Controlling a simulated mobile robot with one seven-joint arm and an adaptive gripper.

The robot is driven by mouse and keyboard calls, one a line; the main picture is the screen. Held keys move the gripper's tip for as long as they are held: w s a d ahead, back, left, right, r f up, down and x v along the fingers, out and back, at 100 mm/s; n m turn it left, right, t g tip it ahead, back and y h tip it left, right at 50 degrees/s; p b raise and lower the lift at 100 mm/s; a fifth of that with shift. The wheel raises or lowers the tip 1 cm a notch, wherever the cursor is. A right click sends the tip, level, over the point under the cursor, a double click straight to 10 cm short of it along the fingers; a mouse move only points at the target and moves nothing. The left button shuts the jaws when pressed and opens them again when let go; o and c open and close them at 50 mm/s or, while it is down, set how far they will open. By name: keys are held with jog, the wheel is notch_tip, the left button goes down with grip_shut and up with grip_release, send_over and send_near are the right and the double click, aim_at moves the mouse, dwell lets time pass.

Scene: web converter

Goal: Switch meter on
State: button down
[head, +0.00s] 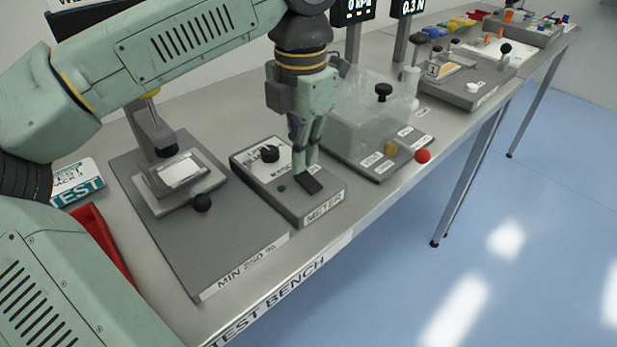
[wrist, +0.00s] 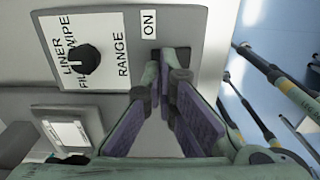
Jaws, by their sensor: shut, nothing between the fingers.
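The meter (head: 318,205) is a grey box on the bench, labelled METER on its front edge. Its top carries a black knob (head: 270,153) on a white label plate, a small dark green button or lamp (head: 282,188) and a black rocker switch (head: 309,184). My gripper (head: 307,168) points down over the switch, shut and empty. Its tips are at or just above the switch; contact cannot be told. In the wrist view, the tips (wrist: 157,80) are just below the ON label (wrist: 149,24) and largely hide the switch. The range knob (wrist: 88,59) is to their left.
Left of the meter stands a press-like fixture (head: 180,175) with a black ball knob. Right of it is a clear-covered station (head: 365,120) with a red ball (head: 422,156). A red tray (head: 103,245) lies at the left. The bench front edge is close.

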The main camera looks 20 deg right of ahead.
aim_at(303, 175)
jog(key=shift+f+b, duration=0.85)
jog(key=shift+f, duration=0.35)
dwell(1.1)
jog(key=shift+r+p, duration=2.7)
jog(key=shift+r, duration=0.9)
jog(key=shift+f, duration=0.1)
